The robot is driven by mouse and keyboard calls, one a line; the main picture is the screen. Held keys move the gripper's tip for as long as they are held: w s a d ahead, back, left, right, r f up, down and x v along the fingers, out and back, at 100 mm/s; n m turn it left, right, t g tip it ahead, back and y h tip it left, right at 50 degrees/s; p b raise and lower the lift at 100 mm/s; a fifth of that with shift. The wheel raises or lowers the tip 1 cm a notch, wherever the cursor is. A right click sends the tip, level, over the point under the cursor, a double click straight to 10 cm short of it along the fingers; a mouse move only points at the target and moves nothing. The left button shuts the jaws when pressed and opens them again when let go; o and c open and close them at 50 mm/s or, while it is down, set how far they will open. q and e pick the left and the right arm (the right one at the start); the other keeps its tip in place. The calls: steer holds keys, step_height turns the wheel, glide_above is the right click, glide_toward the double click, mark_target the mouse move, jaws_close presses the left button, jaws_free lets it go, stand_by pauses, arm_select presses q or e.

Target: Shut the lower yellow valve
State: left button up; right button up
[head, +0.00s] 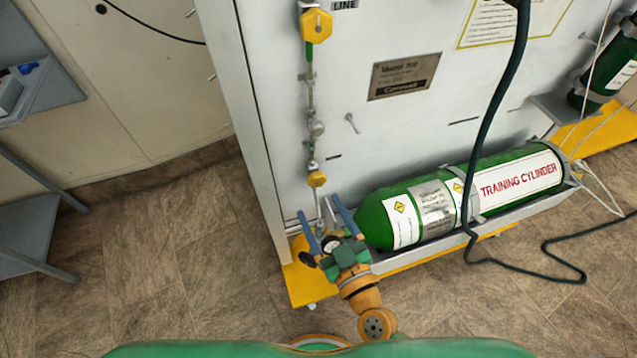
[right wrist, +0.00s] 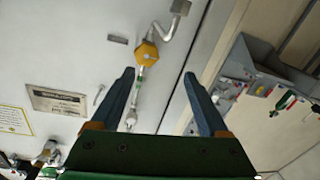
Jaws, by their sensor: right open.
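The lower yellow valve (head: 317,180) is a small yellow handle on the thin vertical pipe on the light grey panel. In the right wrist view a yellow hexagonal valve (right wrist: 146,55) shows beyond the fingers, nearer the left fingertip; its place beside the plate fits the lower valve. My right gripper (head: 319,204) is open, with its two blue fingers pointing up the panel just below the lower valve. The gap between its fingers is empty in the right wrist view (right wrist: 158,76). No contact with the valve shows. My left gripper is not in view.
An upper yellow valve (head: 317,25) sits higher on the same pipe. A green training cylinder (head: 385,218) lies in a tray right of my gripper. A dark hose (head: 492,110) hangs in front of the panel. A blue-grey shelf (head: 45,75) stands left; the floor between is clear.

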mark_target(318, 183)
steer(key=shift+m+t+h, duration=0.4)
steer(key=shift+h, duration=0.3)
steer(key=x, duration=0.2)
steer(key=d+x, duration=0.1)
steer(key=x, duration=0.4)
steer(key=shift+w+d+f+b, duration=0.2)
steer(key=shift+d+f+b, duration=0.1)
steer(key=shift+b, duration=0.05)
jaws_close()
